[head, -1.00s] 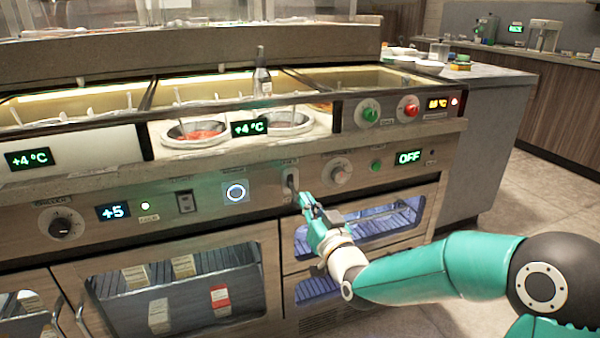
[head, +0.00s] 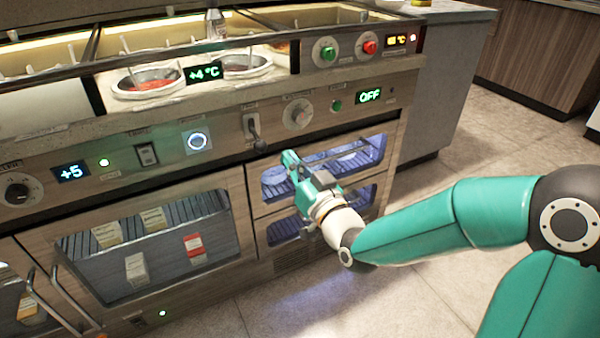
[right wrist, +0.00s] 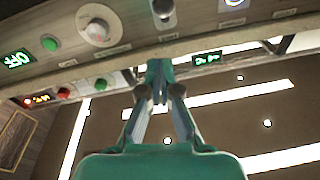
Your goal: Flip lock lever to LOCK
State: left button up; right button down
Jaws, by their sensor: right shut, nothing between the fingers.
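The lock lever (head: 257,138) is on the front panel, on a pale upright plate between the square ring-lit button and a round knob. Its dark handle hangs downward. Its lettering is too small to read. The lever's dark end also shows at the top edge of the right wrist view (right wrist: 163,9). My right gripper (head: 288,158) is shut and empty, just below and right of the lever handle, apart from it. Its fingers also show closed together in the right wrist view (right wrist: 160,82). My left gripper is not in view.
The round knob (head: 297,114), a green button (head: 336,106) and the OFF display (head: 370,96) lie right of the lever. A ring-lit button (head: 197,140) and a rocker switch (head: 147,154) lie left. Glass-fronted doors (head: 150,228) are below. Floor at right is clear.

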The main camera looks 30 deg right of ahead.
jog(key=s, duration=0.1)
jog(key=s+f, duration=0.1)
jog(key=s, duration=0.1)
jog(key=shift+s+f, duration=0.1)
jog(key=shift+s, duration=0.05)
dwell(0.4)
